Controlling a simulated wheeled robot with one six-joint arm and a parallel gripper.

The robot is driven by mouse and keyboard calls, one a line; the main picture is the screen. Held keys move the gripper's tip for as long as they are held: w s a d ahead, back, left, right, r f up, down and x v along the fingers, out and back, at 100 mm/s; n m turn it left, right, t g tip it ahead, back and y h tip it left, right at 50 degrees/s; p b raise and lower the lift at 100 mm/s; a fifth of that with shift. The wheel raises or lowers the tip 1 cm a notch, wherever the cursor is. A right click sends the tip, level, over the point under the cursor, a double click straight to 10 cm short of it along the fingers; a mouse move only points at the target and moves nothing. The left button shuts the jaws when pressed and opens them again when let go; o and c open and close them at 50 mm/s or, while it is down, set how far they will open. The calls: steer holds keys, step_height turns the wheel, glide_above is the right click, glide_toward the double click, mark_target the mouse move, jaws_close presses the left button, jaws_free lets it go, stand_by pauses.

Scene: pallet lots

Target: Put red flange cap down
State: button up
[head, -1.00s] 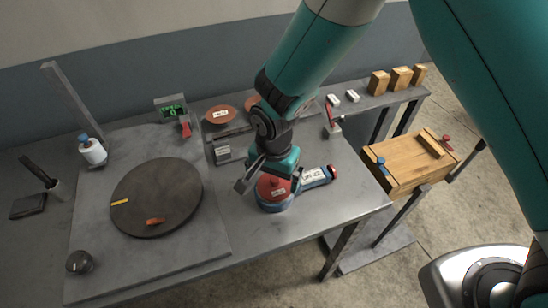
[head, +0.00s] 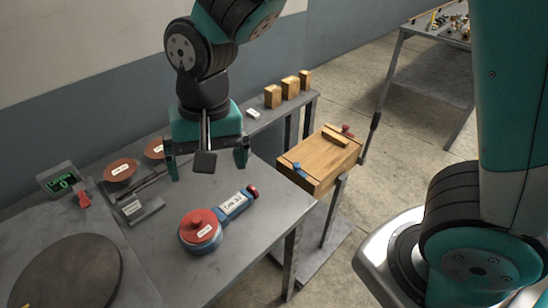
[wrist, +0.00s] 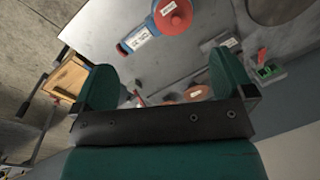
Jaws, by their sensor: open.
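The red flange cap (head: 201,224) sits on the round end of a blue fitting (head: 203,246) on the grey table. The fitting's neck carries a white label and has a red far end. The cap, with a small label, also shows at the top of the wrist view (wrist: 174,16). My gripper (head: 206,160) is open and empty, raised above the table and behind the cap, apart from it. In the wrist view its two green fingers (wrist: 162,82) stand wide apart with nothing between them.
Two labelled orange-red discs (head: 121,170) (head: 154,149) lie at the left behind the fitting. A dark round plate (head: 68,272) is at the lower left, near a green display (head: 62,182). A wooden box (head: 320,158) stands right of the table. Wooden blocks (head: 290,88) line the back shelf.

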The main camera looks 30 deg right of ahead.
steer(key=s+d+r+n+y, duration=0.1)
steer(key=s+d+r+n, duration=0.2)
steer(key=s, duration=0.3)
steer(key=s+d+r+n+y, duration=0.1)
steer(key=s+d+r+n, duration=0.2)
steer(key=s+r+n, duration=0.1)
steer(key=shift+s+d+n+y, duration=0.3)
steer(key=shift+s+n, duration=0.4)
steer(key=shift+s, duration=0.3)
